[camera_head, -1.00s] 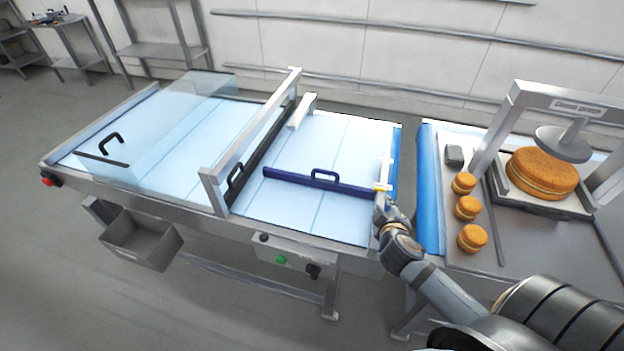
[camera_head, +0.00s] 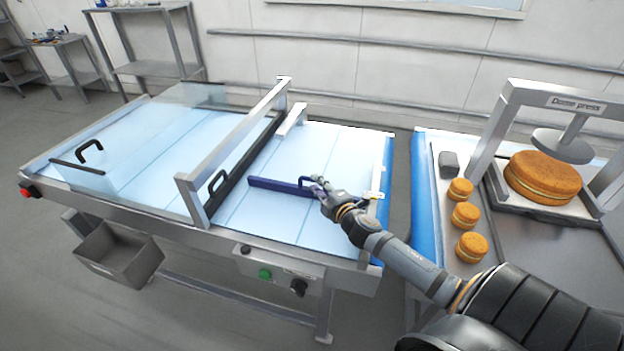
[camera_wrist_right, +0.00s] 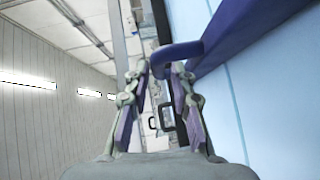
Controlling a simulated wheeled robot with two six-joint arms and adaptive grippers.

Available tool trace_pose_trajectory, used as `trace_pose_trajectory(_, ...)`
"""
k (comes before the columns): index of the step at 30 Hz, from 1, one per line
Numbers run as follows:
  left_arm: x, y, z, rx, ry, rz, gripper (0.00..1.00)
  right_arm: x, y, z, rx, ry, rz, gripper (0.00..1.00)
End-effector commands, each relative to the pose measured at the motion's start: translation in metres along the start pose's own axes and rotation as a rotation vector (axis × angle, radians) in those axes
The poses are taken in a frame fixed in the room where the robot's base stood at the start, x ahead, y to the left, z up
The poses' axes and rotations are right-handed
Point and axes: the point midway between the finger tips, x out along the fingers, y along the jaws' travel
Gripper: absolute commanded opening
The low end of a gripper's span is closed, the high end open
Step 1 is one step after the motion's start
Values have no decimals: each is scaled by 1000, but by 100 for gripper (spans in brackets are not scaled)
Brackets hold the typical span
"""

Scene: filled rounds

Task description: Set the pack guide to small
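The pack guide is a dark blue bar (camera_head: 272,185) lying across the belt right of the gate. It has a loop handle, which shows in the right wrist view (camera_wrist_right: 176,54). My right gripper (camera_head: 318,188) is at that handle. In the right wrist view my right gripper (camera_wrist_right: 158,70) has its fingers apart, with the handle at the fingertips and a gap still visible between them. The guide's right end is partly hidden by my arm, near a small white scale plate (camera_head: 374,195) whose marks are too small to read. My left gripper is out of view.
A metal gate (camera_head: 235,145) with a black-handled panel spans the belt left of the guide. A clear cover (camera_head: 130,150) stands further left. At right, a dome press (camera_head: 560,110) stands over a large cake, beside several small round cakes (camera_head: 464,215). The belt around the guide is clear.

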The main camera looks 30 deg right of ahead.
Motion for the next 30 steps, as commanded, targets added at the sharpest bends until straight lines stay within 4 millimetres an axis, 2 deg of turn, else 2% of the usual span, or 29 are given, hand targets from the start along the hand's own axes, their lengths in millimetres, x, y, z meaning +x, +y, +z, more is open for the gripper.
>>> trace_pose_trajectory(3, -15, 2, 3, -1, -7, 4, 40, 17, 7, -1, 5, -1, 3, 24)
trace_pose_trajectory(7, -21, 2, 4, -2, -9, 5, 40, 28, 4, -1, 3, 0, 2, 24)
trace_pose_trajectory(17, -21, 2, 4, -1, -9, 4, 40, 33, 1, -2, -3, 3, 2, 24)
trace_pose_trajectory(23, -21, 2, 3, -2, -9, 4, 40, 33, 1, -2, -3, 2, 2, 0)
trace_pose_trajectory(30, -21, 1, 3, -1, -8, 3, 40, 33, 1, -1, -3, 2, 1, 0)
